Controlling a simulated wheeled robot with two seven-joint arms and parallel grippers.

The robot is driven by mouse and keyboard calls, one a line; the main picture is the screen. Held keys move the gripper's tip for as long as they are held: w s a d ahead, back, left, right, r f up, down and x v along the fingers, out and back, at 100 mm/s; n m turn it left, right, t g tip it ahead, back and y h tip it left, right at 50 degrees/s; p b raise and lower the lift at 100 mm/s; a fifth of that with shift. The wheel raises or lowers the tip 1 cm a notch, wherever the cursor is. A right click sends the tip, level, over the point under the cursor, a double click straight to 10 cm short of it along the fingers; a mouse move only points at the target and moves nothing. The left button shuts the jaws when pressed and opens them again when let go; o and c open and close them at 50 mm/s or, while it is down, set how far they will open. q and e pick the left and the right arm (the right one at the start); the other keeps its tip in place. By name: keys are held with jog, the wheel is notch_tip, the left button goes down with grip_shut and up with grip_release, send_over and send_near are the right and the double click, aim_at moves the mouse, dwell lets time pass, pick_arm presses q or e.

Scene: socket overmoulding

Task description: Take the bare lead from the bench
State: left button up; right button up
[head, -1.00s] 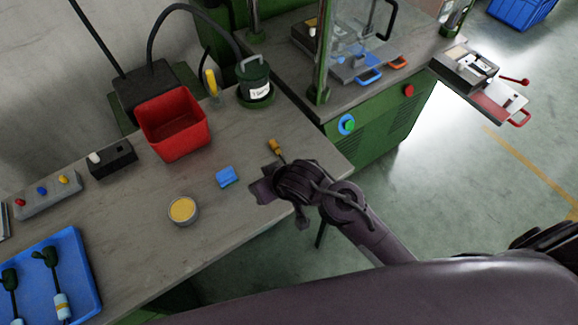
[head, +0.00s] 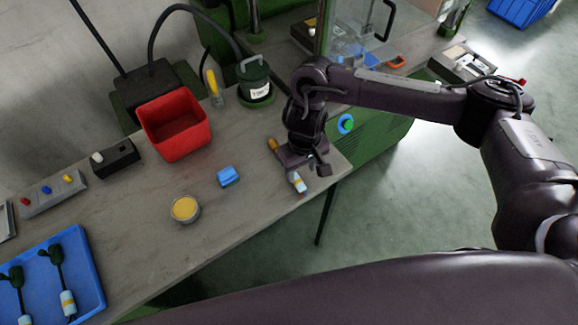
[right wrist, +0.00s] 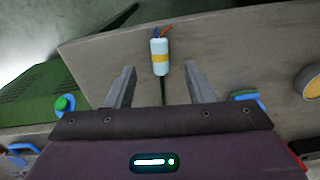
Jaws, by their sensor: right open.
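The bare lead (head: 298,182) lies on the bench near its right front corner. It has a pale cylindrical body with a yellow band. In the right wrist view the lead (right wrist: 160,56) shows coloured wire ends at its far end and a dark cable running back between my fingers. My right gripper (right wrist: 160,78) is open, with one finger on each side of the cable and the pale body just beyond the fingertips. In the head view my right gripper (head: 305,166) is low over the bench and partly hides the lead. My left gripper is not in view.
A blue block (head: 228,176) and a round tin (head: 185,209) lie left of the gripper. A yellow-brown handled tool (head: 273,145) is close beside it. A red bin (head: 160,147) and a green pot (head: 255,92) stand behind. A blue tray (head: 92,262) holds other leads.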

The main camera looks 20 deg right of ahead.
aim_at(300, 183)
jog(key=f+b, duration=0.1)
jog(key=f, duration=0.4)
jog(key=f+b, duration=0.1)
jog(key=f, duration=0.1)
jog(key=shift+w+a+f+b, duration=0.1)
jog(key=shift+w+f+b, duration=0.2)
jog(key=shift+w, duration=0.05)
jog(key=shift+c, duration=0.5)
grip_shut()
